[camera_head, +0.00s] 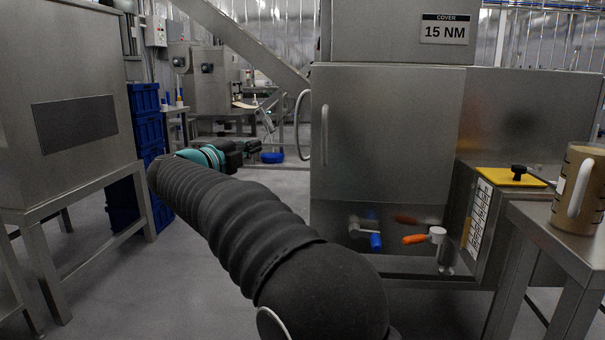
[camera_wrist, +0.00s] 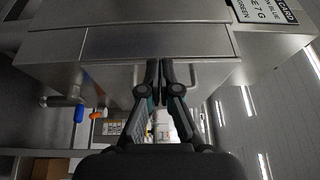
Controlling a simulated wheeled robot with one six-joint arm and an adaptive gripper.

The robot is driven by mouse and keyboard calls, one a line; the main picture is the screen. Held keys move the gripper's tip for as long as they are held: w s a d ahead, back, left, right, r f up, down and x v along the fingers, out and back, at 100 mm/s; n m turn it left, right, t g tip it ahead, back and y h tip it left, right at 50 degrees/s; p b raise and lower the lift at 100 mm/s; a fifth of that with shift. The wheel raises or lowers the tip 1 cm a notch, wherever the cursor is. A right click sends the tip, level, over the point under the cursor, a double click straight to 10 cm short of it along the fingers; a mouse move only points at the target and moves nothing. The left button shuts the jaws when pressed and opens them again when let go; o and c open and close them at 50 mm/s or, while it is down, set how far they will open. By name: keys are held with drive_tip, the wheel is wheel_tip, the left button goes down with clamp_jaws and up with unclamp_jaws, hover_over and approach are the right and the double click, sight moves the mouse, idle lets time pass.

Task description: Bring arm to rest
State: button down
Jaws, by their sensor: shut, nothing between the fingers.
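My arm, in a black ribbed sleeve, stretches from the bottom middle of the head view up and to the left. My gripper (camera_wrist: 159,68) is at the bottom middle of the wrist view, its two dark fingers shut together with nothing between them. In the head view the dark gripper (camera_head: 240,148) shows past the teal wrist joint, small and partly hidden by the arm, in front of the open aisle. In the wrist view the fingers overlap the steel machine (camera_wrist: 200,45) behind them; I cannot tell the gap, and no contact shows.
A steel machine (camera_head: 390,130) with a blue-handled valve (camera_head: 375,241) and an orange-handled valve (camera_head: 416,239) stands right of my arm. A tan mug (camera_head: 590,205) stands on a steel table (camera_head: 547,228) at far right. A steel cabinet (camera_head: 60,75) and blue crates (camera_head: 147,130) are left.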

drive_tip(key=a+f+n+t+y, duration=0.2)
drive_tip(key=a+f+n+y, duration=0.3)
drive_tip(key=a+n+y, duration=0.7)
drive_tip(key=s+d+f+n+g+y, duration=0.1)
drive_tip(key=s+f+n+g+y, duration=0.5)
drive_tip(key=f+n, duration=0.25)
drive_tip(key=s+d+f+n+g+h, duration=0.1)
drive_tip(key=s+d+f+g+h, duration=0.1)
drive_tip(key=s+d, duration=0.9)
drive_tip(key=s+d+f+n+g+h, duration=0.1)
drive_tip(key=s+d+f+h, duration=0.3)
drive_tip(key=s+d, duration=0.8)
drive_tip(key=s+d+f+n+g+h, duration=0.1)
drive_tip(key=s+d+f+g+h, duration=0.2)
drive_tip(key=s+d+f, duration=0.3)
drive_tip(key=s+d, duration=0.2)
drive_tip(key=d, duration=0.4)
drive_tip(key=s+d, duration=0.3)
drive_tip(key=d, duration=0.4)
drive_tip(key=shift+s+d+f+g, duration=0.2)
drive_tip(key=shift+s+f+g, duration=0.1)
drive_tip(key=shift+f, duration=0.05)
